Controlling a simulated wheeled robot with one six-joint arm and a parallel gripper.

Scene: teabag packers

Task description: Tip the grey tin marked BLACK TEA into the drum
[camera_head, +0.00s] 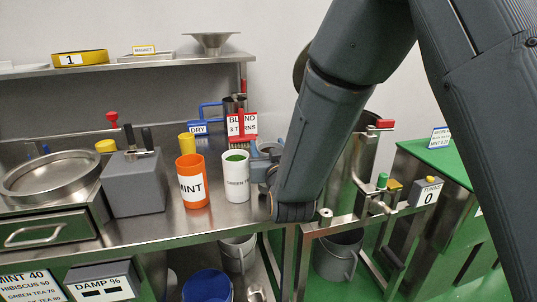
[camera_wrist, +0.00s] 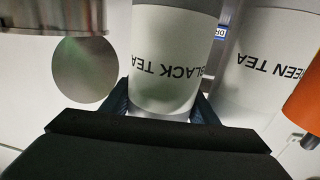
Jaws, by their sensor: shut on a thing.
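The pale grey tin marked BLACK TEA (camera_wrist: 170,45) fills the middle of the wrist view, its lettering upside down there. My gripper (camera_wrist: 162,108) is shut on it, with a blue finger on each side. In the head view my gripper (camera_head: 264,166) is just right of the white GREEN TEA tin, and my arm hides the BLACK TEA tin. A metal drum (camera_head: 369,128) on a stand shows partly behind my arm. I cannot tell whether the held tin touches the counter.
The GREEN TEA tin (camera_head: 236,183) and orange MINT tin (camera_head: 193,184) stand close by on the steel counter (camera_head: 165,232). A grey box (camera_head: 135,185) and round pan (camera_head: 48,176) are at left. A TURNS counter (camera_head: 428,191) reads 0 at right.

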